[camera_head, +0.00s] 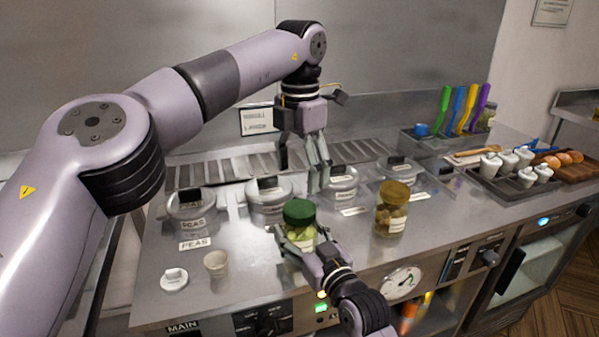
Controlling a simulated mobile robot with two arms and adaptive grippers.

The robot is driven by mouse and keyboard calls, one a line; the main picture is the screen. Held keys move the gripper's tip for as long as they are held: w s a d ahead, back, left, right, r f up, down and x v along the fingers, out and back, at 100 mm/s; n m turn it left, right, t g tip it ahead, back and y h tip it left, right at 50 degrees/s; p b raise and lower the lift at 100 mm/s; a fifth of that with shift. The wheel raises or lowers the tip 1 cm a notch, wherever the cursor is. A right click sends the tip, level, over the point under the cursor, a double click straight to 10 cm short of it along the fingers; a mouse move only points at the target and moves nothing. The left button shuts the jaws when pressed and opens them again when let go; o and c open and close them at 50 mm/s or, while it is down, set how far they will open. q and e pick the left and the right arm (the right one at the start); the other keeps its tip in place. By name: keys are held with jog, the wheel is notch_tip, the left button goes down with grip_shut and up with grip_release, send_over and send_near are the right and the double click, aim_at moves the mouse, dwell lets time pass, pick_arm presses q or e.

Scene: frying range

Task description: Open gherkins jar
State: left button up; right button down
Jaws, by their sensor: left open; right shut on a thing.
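A glass jar with a green lid and green contents, which looks like the gherkins jar (302,236), stands near the front of the steel counter. Its lid (299,212) is on. My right gripper (301,246) comes from the front right and is shut on the jar's body; its fingers hide part of the glass. My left gripper (302,177) hangs fingers down above and behind the green lid. It is open, empty and appears apart from the lid.
A second jar with a brown-gold lid (392,210) stands to the right. Lidded steel containers (190,205) line the back. A small beige cup (216,264) and a white lidded tub (174,280) stand at front left. A tray of white cups (514,184) is far right.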

aim_at(300, 208)
pick_arm(q)
jog(key=m, duration=0.6)
jog(key=shift+m, duration=0.3)
jog(key=m, duration=1.2)
jog(key=shift+m, duration=0.3)
jog(key=m, duration=0.3)
jog(key=shift+m, duration=0.3)
jog(key=m, duration=0.4)
jog(key=shift+a+f, duration=0.1)
jog(key=shift+f, duration=3.9)
jog(key=shift+c, duration=0.3)
